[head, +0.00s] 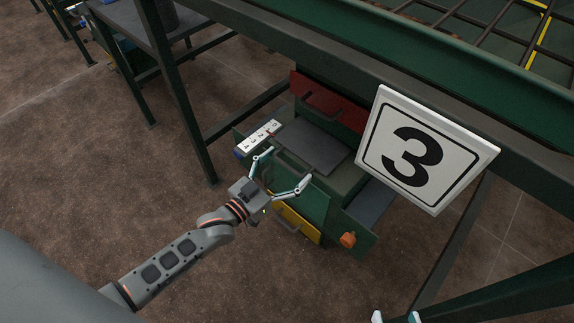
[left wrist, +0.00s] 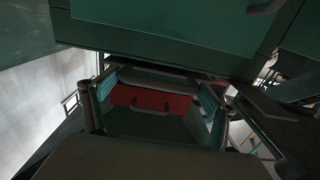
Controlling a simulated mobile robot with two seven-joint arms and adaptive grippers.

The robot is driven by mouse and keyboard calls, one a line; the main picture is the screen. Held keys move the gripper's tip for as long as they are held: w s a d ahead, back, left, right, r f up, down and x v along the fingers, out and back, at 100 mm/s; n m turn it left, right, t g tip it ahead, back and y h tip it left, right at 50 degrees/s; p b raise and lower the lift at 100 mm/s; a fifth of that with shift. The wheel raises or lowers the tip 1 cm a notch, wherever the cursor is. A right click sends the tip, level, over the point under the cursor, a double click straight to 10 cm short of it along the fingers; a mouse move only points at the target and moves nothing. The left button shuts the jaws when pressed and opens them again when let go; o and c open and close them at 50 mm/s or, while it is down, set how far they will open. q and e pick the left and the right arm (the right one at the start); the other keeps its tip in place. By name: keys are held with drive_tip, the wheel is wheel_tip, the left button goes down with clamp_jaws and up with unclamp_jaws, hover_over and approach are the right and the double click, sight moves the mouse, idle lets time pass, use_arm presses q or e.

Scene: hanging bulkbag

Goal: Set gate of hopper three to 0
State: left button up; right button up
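Hopper three's dark green outlet box (head: 358,205) hangs under the frame, beside a white sign (head: 425,150) with a black 3. A white scale strip (head: 262,136) with numbers lies along its left side. A flat grey plate (head: 313,146) lies on top; I cannot tell the gate's exact reading. My left gripper (head: 289,164) is open at the near side of the box, its fingers spread around the plate's near edge. In the left wrist view a red panel (left wrist: 178,104) with a handle shows between the fingers. My right gripper (head: 396,317) shows only its fingertips, apart, at the bottom edge.
A red panel (head: 330,105) stands behind the plate and a yellow panel (head: 294,222) sits below at the front. An orange knob (head: 348,239) sticks out at the right. Green frame legs (head: 180,90) stand left. The brown floor (head: 80,170) at left is clear.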

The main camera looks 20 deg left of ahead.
sight(298, 156)
use_arm(q)
drive_tip(key=c, duration=0.4)
drive_tip(key=x, duration=0.4)
drive_tip(key=shift+w, duration=0.15)
drive_tip(key=shift+w+r, duration=0.1)
drive_tip(key=shift+w, duration=0.05)
drive_tip(key=o, duration=1.5)
drive_tip(key=shift+d, duration=0.1)
drive_tip(key=shift+w, duration=0.1)
drive_tip(key=v, duration=1.2)
